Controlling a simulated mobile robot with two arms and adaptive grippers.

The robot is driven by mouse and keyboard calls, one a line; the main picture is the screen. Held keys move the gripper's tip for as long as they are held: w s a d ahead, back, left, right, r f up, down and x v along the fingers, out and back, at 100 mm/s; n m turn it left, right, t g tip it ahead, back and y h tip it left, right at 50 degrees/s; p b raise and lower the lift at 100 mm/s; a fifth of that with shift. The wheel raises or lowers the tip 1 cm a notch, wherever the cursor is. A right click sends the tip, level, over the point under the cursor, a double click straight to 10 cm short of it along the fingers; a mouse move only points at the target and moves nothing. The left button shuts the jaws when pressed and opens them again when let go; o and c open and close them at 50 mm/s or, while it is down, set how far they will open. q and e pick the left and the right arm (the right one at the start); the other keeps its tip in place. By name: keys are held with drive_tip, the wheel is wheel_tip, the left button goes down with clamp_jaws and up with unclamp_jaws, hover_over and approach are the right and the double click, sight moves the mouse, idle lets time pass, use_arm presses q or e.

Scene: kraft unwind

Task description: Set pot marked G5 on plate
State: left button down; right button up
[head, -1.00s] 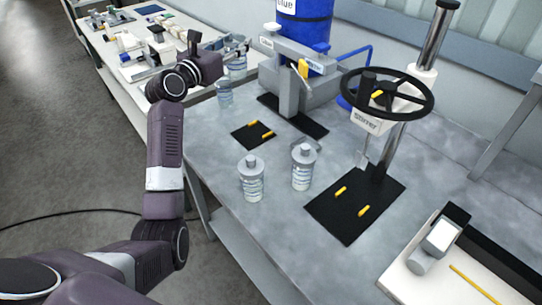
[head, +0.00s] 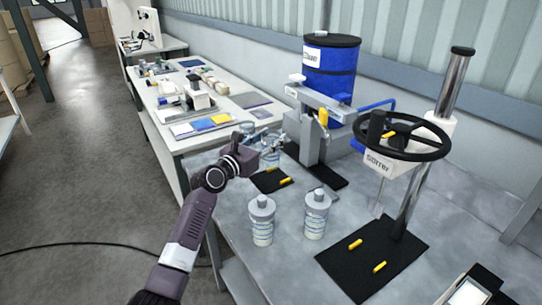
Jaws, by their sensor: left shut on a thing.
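My left gripper (head: 275,140) is shut on a pot (head: 261,140), mostly hidden behind the wrist, at the far left end of the grey bench. Another pale pot (head: 270,158) shows just below the gripper. Two more grey-lidded pots stand upright nearer, one on the left (head: 262,222) and one on the right (head: 316,217). The pot labels are too small to read, so I cannot tell which is G5. A small black plate (head: 262,182) with yellow strips lies in front of the clamp-like device. My right gripper is not in view.
A stirrer (head: 380,160) with a black handwheel stands on a larger black plate (head: 345,265) with yellow strips. A blue drum (head: 331,72) is behind the grey device (head: 310,135). A cluttered white table (head: 170,112) adjoins the far left. Bench around the near pots is clear.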

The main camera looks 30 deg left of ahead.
sight(266, 157)
use_arm(q)
drive_tip(key=shift+f, duration=0.8)
wheel_tip(266, 157, down, 3)
drive_tip(key=shift+r+b, duration=0.1)
drive_tip(key=shift+b, duration=0.6)
drive_tip(key=shift+f, duration=0.45)
drive_tip(key=shift+f, duration=0.15)
drive_tip(key=c, duration=1.2)
unclamp_jaws()
